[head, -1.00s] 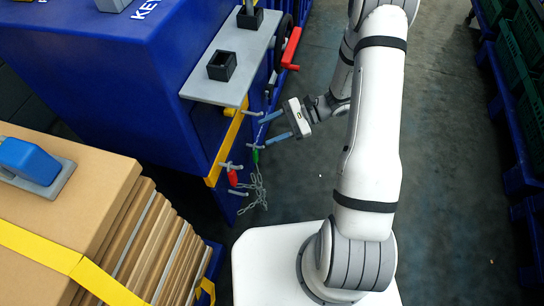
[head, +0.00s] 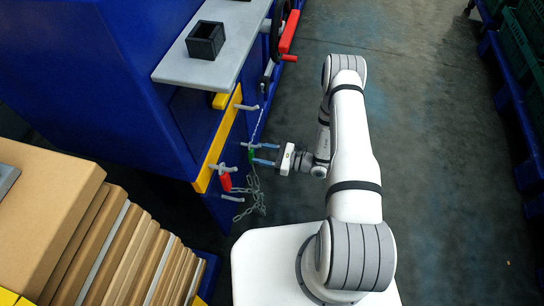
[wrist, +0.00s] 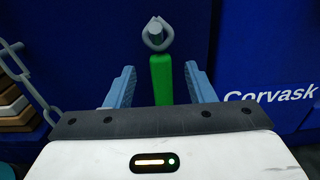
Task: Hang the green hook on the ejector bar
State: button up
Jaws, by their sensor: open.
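The green hook (head: 252,155) hangs at a grey peg on the blue machine's side. In the wrist view its green handle (wrist: 162,79) hangs upright below a grey eye (wrist: 158,35), which is around the end of a peg. My gripper (head: 264,154) is open, its two blue fingers pointing at the machine. In the wrist view the handle stands between the fingers (wrist: 160,85), with a gap on either side. Several grey pegs stick out of the machine; I cannot tell which is the ejector bar.
A red hook (head: 225,182) hangs on a peg nearby. A loose chain (head: 255,195) dangles below the green hook and also shows at left in the wrist view (wrist: 25,75). Stacked cardboard (head: 120,245) stands at lower left. The floor right of my arm is clear.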

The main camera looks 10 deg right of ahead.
aim_at(253, 152)
jog(key=shift+b+x, duration=0.35)
jog(key=shift+x, duration=1.75)
jog(key=shift+s, duration=0.1)
jog(key=shift+c, duration=0.2)
jog(key=shift+r, duration=0.1)
grip_shut()
